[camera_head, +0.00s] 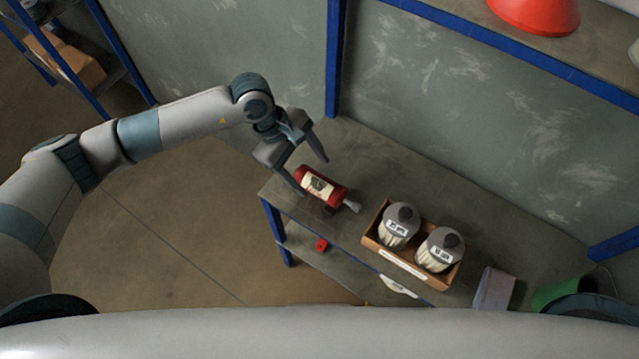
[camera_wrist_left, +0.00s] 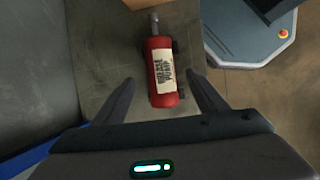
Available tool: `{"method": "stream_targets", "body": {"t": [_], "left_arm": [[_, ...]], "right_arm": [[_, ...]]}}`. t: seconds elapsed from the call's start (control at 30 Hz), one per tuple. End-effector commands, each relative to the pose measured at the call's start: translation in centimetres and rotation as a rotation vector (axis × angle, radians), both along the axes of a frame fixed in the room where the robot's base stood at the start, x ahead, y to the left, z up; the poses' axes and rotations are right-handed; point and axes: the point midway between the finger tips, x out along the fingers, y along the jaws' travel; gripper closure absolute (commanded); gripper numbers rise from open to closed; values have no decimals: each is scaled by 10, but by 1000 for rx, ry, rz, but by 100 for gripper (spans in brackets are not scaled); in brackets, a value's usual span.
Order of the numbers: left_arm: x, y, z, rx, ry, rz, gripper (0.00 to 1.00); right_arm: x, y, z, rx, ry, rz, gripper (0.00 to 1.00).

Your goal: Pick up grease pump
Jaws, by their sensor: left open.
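The grease pump (camera_head: 320,187) is a red cylinder with a pale label and a grey nozzle. It lies on its side at the left end of the grey shelf, nozzle toward the lower right. In the left wrist view the grease pump (camera_wrist_left: 162,75) lies ahead of the fingers, its label readable and its near end between the fingertip lines. My left gripper (camera_head: 312,176) is open at the pump's left end, one finger on each side; contact cannot be told. It also shows in the left wrist view (camera_wrist_left: 160,88). My right gripper is not in view.
A wooden crate (camera_head: 372,243) with two grey-topped containers (camera_head: 400,222) stands right of the pump. A pale box (camera_head: 494,288) and a green object (camera_head: 562,293) are farther right. A blue post (camera_head: 335,60) rises behind. A small red object (camera_head: 321,245) lies on a lower shelf.

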Motion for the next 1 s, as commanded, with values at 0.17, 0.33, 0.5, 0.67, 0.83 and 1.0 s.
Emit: {"method": "stream_targets", "body": {"t": [0.17,0.33,0.5,0.67,0.83,1.0], "left_arm": [[-1,-4,-16,0,2,0,34],[-2,-12,-38,-1,1,-2,34],[-3,-16,-48,-1,2,-1,34],[-3,-16,-48,-2,1,0,34],[-3,-16,-48,-1,1,0,34],[-3,-16,-48,-1,1,0,39]], "right_arm": [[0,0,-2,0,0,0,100],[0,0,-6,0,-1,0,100],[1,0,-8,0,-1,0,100],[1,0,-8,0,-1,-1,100],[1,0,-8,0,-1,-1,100],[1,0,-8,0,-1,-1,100]]}}
